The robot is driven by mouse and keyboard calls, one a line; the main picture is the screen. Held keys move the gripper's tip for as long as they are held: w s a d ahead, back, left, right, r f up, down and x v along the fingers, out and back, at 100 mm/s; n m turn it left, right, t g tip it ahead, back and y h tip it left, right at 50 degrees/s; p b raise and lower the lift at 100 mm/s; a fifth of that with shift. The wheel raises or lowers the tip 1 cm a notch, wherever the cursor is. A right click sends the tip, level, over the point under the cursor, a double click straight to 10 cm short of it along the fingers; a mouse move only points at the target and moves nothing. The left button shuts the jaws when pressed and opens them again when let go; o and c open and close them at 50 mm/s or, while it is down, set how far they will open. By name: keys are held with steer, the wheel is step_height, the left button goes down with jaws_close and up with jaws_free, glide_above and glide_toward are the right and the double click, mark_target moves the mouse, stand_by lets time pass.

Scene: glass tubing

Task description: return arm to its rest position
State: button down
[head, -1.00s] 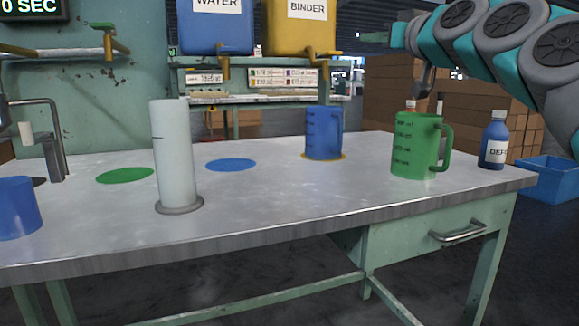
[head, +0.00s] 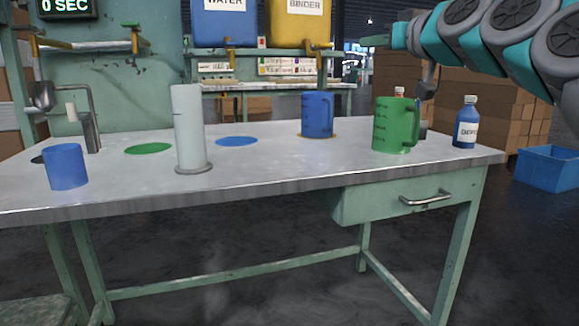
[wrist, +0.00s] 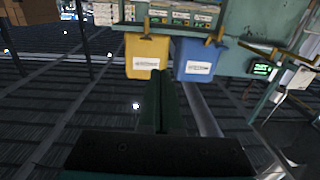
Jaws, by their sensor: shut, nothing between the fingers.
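My arm (head: 490,35) reaches in from the upper right in the head view, raised above the right end of the bench. My gripper (head: 376,40) is at its left end, above and behind the green jug, touching nothing. In the wrist view my gripper (wrist: 161,80) shows its two dark fingers together, with nothing between them.
The bench (head: 260,170) holds a blue cup (head: 66,167), a white cylinder (head: 189,130), a blue jug (head: 317,115), a green jug (head: 394,125) and a blue bottle (head: 466,124). Boxes (head: 480,105) are stacked behind its right end. A blue crate (head: 547,168) lies right of it.

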steer(key=s+a+f+g+h+p, duration=0.15)
steer(key=s+a+f+g, duration=0.35)
steer(key=f, duration=0.7)
steer(key=s+a+f+g+p, duration=0.35)
steer(key=s+f, duration=0.25)
steer(key=f, duration=0.6)
steer(key=s+d+f+m+g+h+p, duration=0.1)
steer(key=s+d+f+g, duration=0.1)
steer(key=s+f, duration=0.5)
steer(key=s+d+f+m+g+h+p, duration=0.1)
steer(key=s+d+f+g+h, duration=0.1)
steer(key=s+f, duration=0.5)
steer(key=s+d+f+m+g+h+p, duration=0.1)
steer(key=s+d+f+g, duration=0.3)
steer(key=s, duration=1.2)
step_height(320, 180, down, 4)
steer(key=shift+f+m+g+h+p, duration=0.1)
steer(key=shift+m+g+h+p, duration=0.45)
steer(key=shift+g, duration=0.5)
steer(key=shift+w, duration=0.1)
